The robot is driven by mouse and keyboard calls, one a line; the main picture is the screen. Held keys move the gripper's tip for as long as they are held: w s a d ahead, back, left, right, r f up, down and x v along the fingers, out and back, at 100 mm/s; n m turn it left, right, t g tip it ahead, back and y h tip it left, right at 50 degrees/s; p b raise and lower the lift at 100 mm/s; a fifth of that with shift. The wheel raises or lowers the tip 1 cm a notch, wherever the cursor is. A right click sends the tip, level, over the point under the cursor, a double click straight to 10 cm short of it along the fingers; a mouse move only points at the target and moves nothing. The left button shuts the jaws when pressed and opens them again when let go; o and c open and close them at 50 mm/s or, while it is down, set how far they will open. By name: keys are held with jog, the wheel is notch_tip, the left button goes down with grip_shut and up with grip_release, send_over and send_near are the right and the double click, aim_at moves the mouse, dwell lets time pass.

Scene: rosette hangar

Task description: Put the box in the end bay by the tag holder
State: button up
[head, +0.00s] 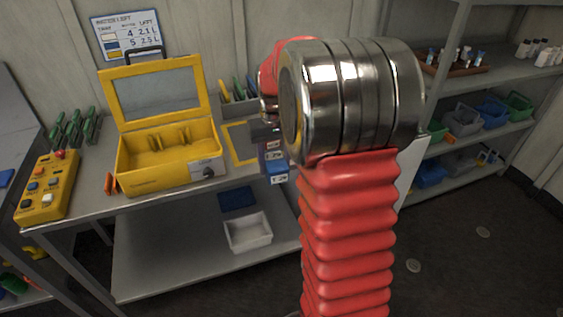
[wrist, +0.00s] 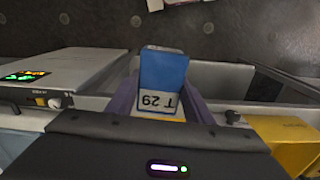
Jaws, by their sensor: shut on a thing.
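The box (wrist: 164,72) is blue with a white label reading "T 29", upside down in the wrist view. My gripper (head: 271,148) is shut on it, with a purple finger on either side. In the head view the box (head: 277,174) hangs below the fingers at the bench's front edge, right of the yellow case. My arm hides the bench behind and to the right. I cannot make out the tag holder or its end bay for certain in either view.
An open yellow case (head: 140,178) with a raised lid stands on the bench, beside a yellow button box (head: 47,188). A lower shelf holds a white tray (head: 248,234). In the wrist view, a grey device (wrist: 60,80) with a lit panel is at left. Shelves with bins stand at right.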

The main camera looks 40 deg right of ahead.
jog(key=w+a+f+n, duration=0.1)
jog(key=w+a+f, duration=0.1)
jog(key=a, duration=0.5)
jog(key=w+a+f+n, duration=0.1)
jog(key=w+a+f, duration=0.1)
jog(key=a, duration=0.4)
jog(key=w+a+f+n, duration=0.1)
jog(key=w+a+f, duration=0.1)
jog(key=a, duration=0.5)
jog(key=shift+w+a+f+n, duration=0.25)
jog(key=shift+a+f+n, duration=0.15)
jog(key=shift+f, duration=0.15)
jog(key=shift+d, duration=0.1)
